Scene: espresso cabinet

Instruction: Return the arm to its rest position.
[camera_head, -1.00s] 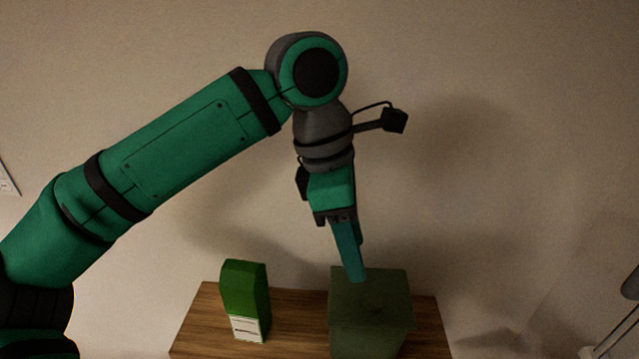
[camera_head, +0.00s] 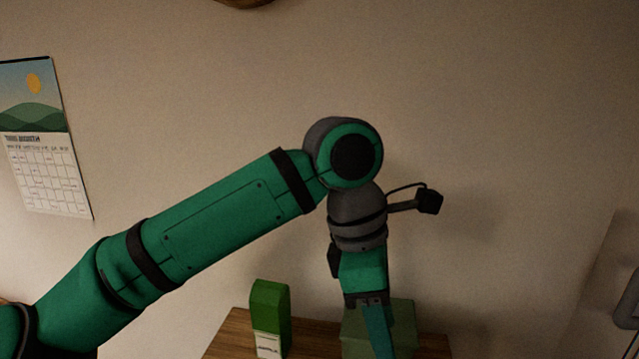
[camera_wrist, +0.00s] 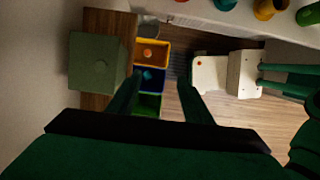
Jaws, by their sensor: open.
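My gripper (camera_head: 378,335) hangs at the end of my arm in the head view, pointing down. Its lower end overlaps the dark green box (camera_head: 405,325) in the picture and runs toward the bottom edge. In the wrist view my gripper (camera_wrist: 158,97) has its two fingers spread wide, with nothing held between them. The green box (camera_wrist: 97,62) is left of the fingers there. I cannot tell the exact distance from the fingers to the box.
A green carton (camera_head: 268,300) stands left of the box on the wooden top (camera_head: 232,335). Colored bins (camera_wrist: 152,76) lie beyond the fingers. A white counter (camera_wrist: 225,18) with colored cups is at the top of the wrist view. A calendar (camera_head: 45,140) hangs on the wall.

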